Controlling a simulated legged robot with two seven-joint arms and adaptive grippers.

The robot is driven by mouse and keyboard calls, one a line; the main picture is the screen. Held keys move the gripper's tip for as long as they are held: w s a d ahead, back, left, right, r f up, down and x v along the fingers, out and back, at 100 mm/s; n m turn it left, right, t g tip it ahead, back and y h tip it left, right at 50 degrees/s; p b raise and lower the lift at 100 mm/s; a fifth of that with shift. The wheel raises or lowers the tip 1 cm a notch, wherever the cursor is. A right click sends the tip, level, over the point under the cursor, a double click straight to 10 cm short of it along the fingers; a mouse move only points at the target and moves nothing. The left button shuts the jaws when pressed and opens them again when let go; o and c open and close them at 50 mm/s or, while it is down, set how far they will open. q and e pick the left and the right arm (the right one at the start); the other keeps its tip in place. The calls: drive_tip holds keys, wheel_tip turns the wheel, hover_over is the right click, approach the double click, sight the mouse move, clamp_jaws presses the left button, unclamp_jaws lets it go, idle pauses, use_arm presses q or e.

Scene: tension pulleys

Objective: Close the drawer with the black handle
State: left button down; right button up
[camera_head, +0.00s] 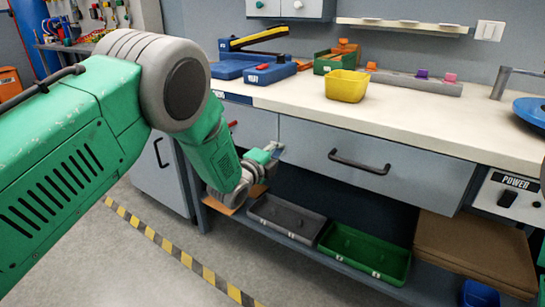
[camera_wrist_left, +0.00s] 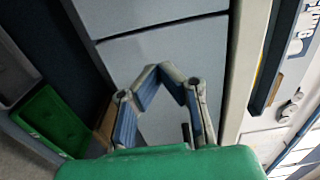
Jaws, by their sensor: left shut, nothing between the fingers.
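The grey drawer (camera_head: 420,180) with the black handle (camera_head: 360,162) is under the workbench, right of centre in the head view. Its front lies close under the worktop edge; I cannot tell how far it stands out. My left gripper (camera_head: 276,149) is in front of the bench, by the left end of this drawer, clear of its handle. In the left wrist view its fingertips (camera_wrist_left: 160,70) meet with nothing between them, before grey panels (camera_wrist_left: 165,50). Contact with a panel cannot be told. My right gripper is not in view.
A drawer with a red handle (camera_head: 232,124) is partly behind my left arm. Below are a grey tray (camera_head: 285,218), a green tray (camera_head: 365,252) and a brown box (camera_head: 475,250). A yellow bin (camera_head: 346,86) stands on the worktop (camera_head: 400,115). The floor in front is clear.

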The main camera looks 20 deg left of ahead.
use_arm(q)
drive_tip(key=s+a+f+n+g+y+p, duration=0.1)
drive_tip(key=s+a+f+n+g+p, duration=0.2)
drive_tip(key=s, duration=0.6)
drive_tip(key=s+a+f+n+g+y+p, duration=0.25)
drive_tip(key=s+f+n, duration=0.2)
drive_tip(key=s, duration=0.35)
drive_tip(key=s+a+f+n+g+y+p, duration=0.1)
drive_tip(key=s+a+f+n+g+p, duration=0.15)
drive_tip(key=s+f, duration=0.45)
drive_tip(key=s+a+n+g+p, duration=0.1)
drive_tip(key=s+n+g, duration=0.2)
drive_tip(key=s, duration=0.6)
drive_tip(key=s+a+n+g+p, duration=0.1)
drive_tip(key=s+n, duration=0.3)
drive_tip(key=s, duration=0.6)
drive_tip(key=s+a+n+g+y+p, duration=0.1)
drive_tip(key=s+n+g+p, duration=0.2)
drive_tip(key=s, duration=0.6)
drive_tip(key=shift+s+r+n+g, duration=0.35)
drive_tip(key=shift+n+g, duration=0.15)
drive_tip(key=shift+g, duration=0.3)
